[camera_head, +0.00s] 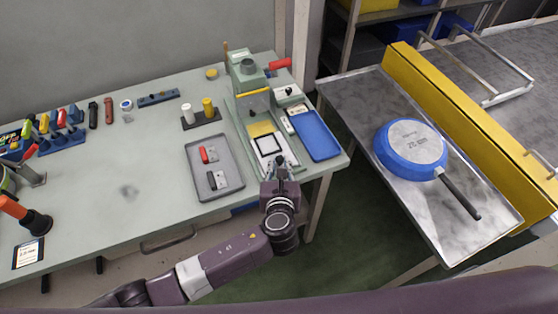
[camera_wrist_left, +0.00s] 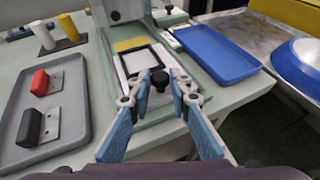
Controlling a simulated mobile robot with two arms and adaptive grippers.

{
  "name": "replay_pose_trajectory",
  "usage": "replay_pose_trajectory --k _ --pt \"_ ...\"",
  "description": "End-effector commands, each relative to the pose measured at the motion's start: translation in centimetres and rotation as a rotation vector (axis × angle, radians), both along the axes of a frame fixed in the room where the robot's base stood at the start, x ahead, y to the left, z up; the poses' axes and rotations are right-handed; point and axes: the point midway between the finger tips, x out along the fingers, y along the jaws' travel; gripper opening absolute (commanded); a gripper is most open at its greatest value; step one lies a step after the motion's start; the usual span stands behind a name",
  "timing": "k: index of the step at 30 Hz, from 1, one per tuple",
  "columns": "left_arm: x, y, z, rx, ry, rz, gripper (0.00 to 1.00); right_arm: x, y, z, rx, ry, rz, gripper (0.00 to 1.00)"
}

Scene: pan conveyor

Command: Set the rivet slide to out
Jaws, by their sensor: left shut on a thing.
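The rivet slide (camera_head: 270,146) is a pale plate with a black square outline, on the green press base at the table's front right. It also shows in the wrist view (camera_wrist_left: 140,60), with a black knob (camera_wrist_left: 158,80) at its near end. My left gripper (camera_head: 280,164) reaches over the table's front edge to this near end. In the wrist view its fingers (camera_wrist_left: 159,84) stand on both sides of the knob and are shut on it. The fingers partly hide the slide's near end. My right gripper is not in view.
The green press (camera_head: 248,72) stands behind the slide. A grey tray (camera_head: 230,190) with red and black handles lies to the left, a blue tray (camera_head: 316,136) to the right. An upturned blue pan (camera_head: 410,148) lies on the metal conveyor at right.

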Motion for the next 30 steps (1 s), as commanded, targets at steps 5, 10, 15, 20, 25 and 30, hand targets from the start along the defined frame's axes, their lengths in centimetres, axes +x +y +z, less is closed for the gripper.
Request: replay_pose_trajectory --k 5,10,15,20,25,30 --pt "-0.4 -0.2 -0.3 0.0 0.007 -0.005 0.34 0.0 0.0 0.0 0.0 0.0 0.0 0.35" --pt "-0.3 -0.2 -0.2 0.0 0.006 -0.004 0.34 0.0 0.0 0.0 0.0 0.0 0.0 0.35" --pt "-0.5 -0.1 -0.1 -0.001 0.005 -0.004 0.34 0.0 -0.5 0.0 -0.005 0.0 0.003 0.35" --pt "-2.2 0.0 0.5 -0.001 0.006 -0.005 0.34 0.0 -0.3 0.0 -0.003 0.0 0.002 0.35" --pt "-5.4 0.2 1.8 -0.003 0.008 -0.005 0.34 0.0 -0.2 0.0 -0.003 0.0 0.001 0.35" --pt "-8.7 0.5 3.2 -0.002 0.007 -0.006 0.34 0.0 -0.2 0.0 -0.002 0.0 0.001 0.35"
